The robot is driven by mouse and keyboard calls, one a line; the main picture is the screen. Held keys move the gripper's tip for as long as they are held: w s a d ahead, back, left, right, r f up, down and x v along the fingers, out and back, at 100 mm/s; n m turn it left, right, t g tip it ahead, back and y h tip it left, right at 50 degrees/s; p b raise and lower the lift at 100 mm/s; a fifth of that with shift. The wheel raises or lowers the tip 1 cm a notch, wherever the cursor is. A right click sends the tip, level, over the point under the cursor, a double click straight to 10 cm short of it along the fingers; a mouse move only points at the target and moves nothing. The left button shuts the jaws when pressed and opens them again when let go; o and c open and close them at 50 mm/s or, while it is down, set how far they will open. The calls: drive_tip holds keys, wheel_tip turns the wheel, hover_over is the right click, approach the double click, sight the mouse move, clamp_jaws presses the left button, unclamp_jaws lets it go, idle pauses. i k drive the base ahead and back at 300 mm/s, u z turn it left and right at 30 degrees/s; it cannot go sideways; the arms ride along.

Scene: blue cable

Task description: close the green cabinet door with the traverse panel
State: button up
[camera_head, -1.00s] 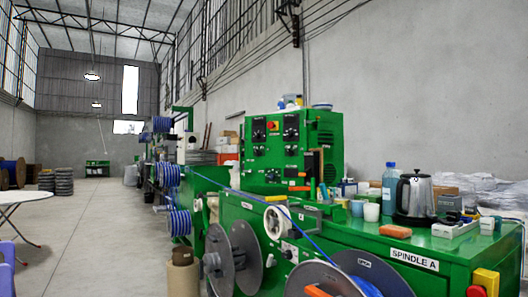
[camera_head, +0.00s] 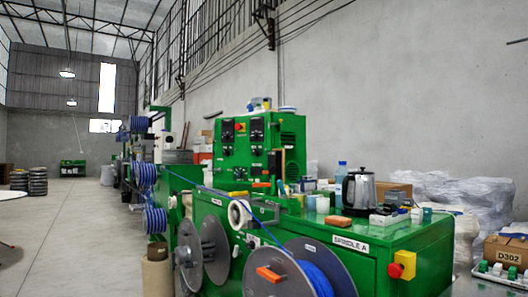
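I cannot make out an open door or a traverse panel label at this distance. The green machine body (camera_head: 400,262) below it carries a "SPINDLE A" label and grey reels (camera_head: 335,268) with blue cable. My gripper is not in view.
A kettle (camera_head: 358,192), a blue bottle (camera_head: 341,180) and small cups stand on the machine top. A box marked D302 (camera_head: 505,252) and wrapped white bundles (camera_head: 470,195) are at the right.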

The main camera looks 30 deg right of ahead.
sight(240, 144)
drive_tip(key=z, duration=0.7)
drive_tip(key=i, duration=1)
drive_tip(key=u, duration=0.1)
